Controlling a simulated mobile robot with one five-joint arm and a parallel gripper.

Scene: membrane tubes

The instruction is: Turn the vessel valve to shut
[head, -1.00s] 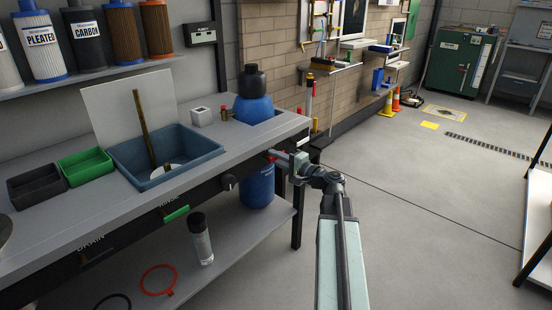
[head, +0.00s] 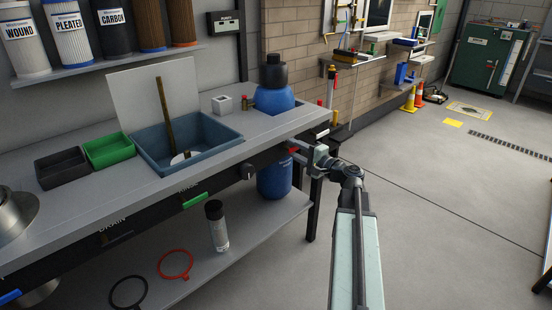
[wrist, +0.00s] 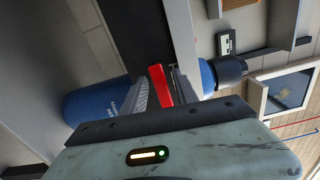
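The blue vessel (head: 275,180) with a black cap (head: 273,70) stands through the bench's right end. It also shows in the wrist view (wrist: 95,108), lying sideways in that picture. The red valve handle (wrist: 160,85) is between the two fingers of my gripper (wrist: 163,88). In the head view only a small red part (head: 293,150) shows at the tip of my gripper (head: 299,152), at the bench's front edge. The fingers are close around the handle; whether both press on it I cannot tell. The valve body is mostly hidden.
On the bench are a blue basin (head: 187,140), a green tray (head: 108,150) and a black tray (head: 62,169). A dark knob (head: 249,172) is left of my gripper on the bench front. A bottle (head: 216,226) stands on the lower shelf.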

